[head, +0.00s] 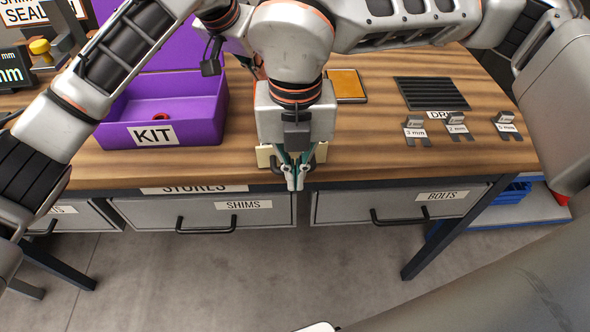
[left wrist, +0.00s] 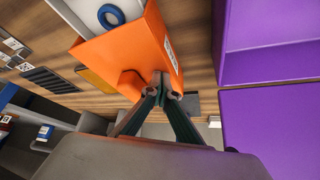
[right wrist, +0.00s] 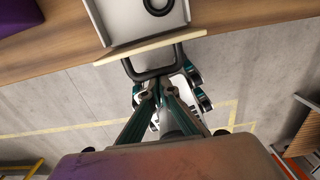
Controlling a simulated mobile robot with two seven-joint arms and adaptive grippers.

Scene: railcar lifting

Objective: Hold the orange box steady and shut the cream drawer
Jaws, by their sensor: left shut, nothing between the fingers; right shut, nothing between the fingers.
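The orange box (left wrist: 128,55) is in the left wrist view; in the head view my right arm hides most of it. My left gripper (left wrist: 163,88) is shut and empty, its fingertips at the box's side wall; contact is hard to tell. The cream drawer shows its front panel (right wrist: 150,47) and dark handle (right wrist: 155,68) in the right wrist view. It is open, with a dark ring in its grey tray (right wrist: 140,22). My right gripper (right wrist: 159,90) is shut and empty, fingertips by the handle. In the head view this gripper (head: 294,182) is at the table's front edge.
An open purple kit box (head: 205,110) stands left on the wooden table. A framed orange pad (head: 347,86), a black ridged mat (head: 430,93) and labelled metal gauges (head: 458,130) lie to the right. Grey shims (head: 200,213) and bolts (head: 400,205) drawers sit under the tabletop.

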